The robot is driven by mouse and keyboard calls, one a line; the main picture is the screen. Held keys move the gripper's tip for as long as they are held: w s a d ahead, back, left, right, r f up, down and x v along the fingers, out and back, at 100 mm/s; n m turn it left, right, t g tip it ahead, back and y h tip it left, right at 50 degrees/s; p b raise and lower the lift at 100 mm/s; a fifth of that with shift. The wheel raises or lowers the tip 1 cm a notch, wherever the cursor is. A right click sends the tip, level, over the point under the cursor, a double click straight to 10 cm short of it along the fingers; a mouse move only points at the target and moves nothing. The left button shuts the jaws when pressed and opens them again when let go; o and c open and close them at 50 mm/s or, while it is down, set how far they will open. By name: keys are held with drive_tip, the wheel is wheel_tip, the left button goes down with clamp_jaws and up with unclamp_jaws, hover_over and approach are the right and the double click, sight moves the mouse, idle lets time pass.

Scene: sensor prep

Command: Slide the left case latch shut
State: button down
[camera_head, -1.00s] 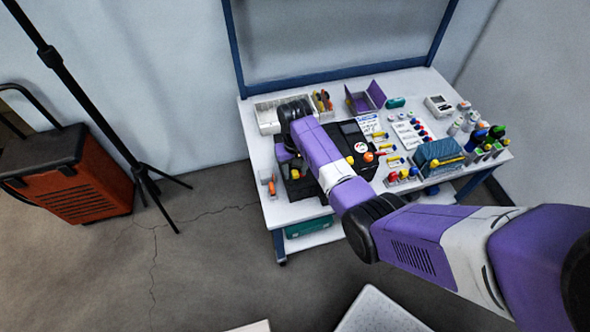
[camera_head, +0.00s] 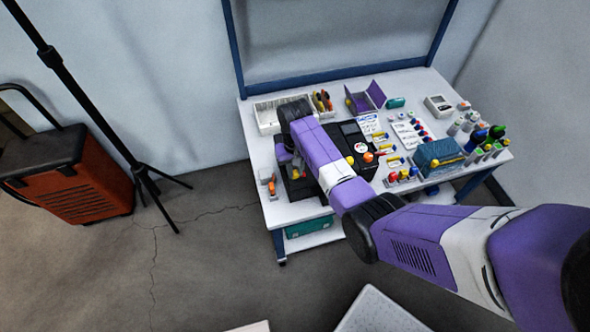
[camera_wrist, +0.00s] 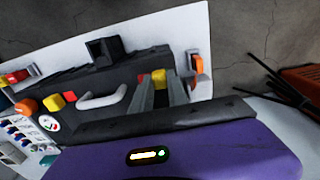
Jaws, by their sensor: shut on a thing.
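The black case (camera_head: 368,168) lies on the white bench, partly hidden by my arm in the head view. In the wrist view the case (camera_wrist: 120,75) shows a grey handle (camera_wrist: 103,98) and two yellow latches. The left case latch (camera_wrist: 158,77) is a small yellow block between the fingers of my gripper (camera_wrist: 163,84), which is shut on it. In the head view the left latch (camera_head: 295,174) shows just below my wrist. The other yellow latch (camera_wrist: 54,102) stands beyond the handle, apart from my gripper. How far the left latch has slid is hidden by the fingers.
An orange-handled item (camera_head: 271,185) stands on the bench just left of the case. A white tray (camera_head: 267,119) and an open purple box (camera_head: 365,98) are behind. A teal box (camera_head: 437,152) and several bottles crowd the right. Little bench is free around the case.

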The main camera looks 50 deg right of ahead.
idle(0.8)
drive_tip(key=shift+s+d+r+p, duration=0.1)
drive_tip(key=shift+s+d+p, duration=0.5)
drive_tip(key=shift+d, duration=0.4)
drive_tip(key=shift+s+d, duration=0.1)
drive_tip(key=shift+s, duration=0.05)
drive_tip(key=c, duration=1.3)
unclamp_jaws()
drive_tip(key=shift+r, duration=3.8)
